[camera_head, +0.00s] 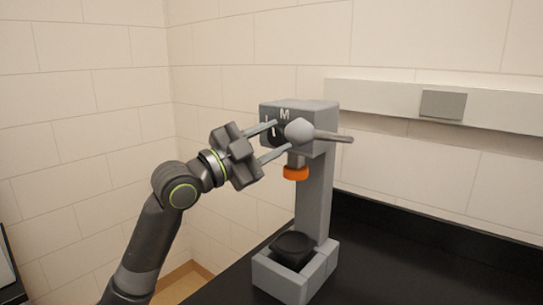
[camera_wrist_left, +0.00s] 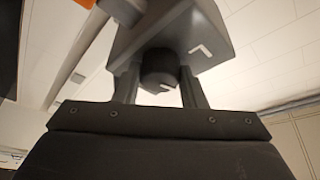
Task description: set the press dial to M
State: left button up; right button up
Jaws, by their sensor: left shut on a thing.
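The press (camera_head: 318,190) is a grey stand with a boxy head, and an M is marked at the top of its front face. The dial (camera_head: 274,136) is a dark round knob with a white pointer mark, partly hidden by my gripper and a grey ball-ended part. I cannot tell exactly which letter the mark points at. My left gripper (camera_head: 281,135) is shut on the dial, one finger on each side. In the left wrist view the dial (camera_wrist_left: 158,68) sits between both fingers, with an L-like letter beside it. My right gripper is not in view.
A grey lever (camera_head: 333,137) sticks out to the right of the press head. The black counter (camera_head: 420,262) is clear to the right. A tiled wall stands behind.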

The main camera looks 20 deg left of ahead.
pick_arm(q)
jog(key=shift+m+g+b, duration=0.4)
jog(key=shift+m+b, duration=0.05)
jog(key=shift+m, duration=0.55)
jog(key=o, duration=1)
jog(key=shift+f, duration=0.1)
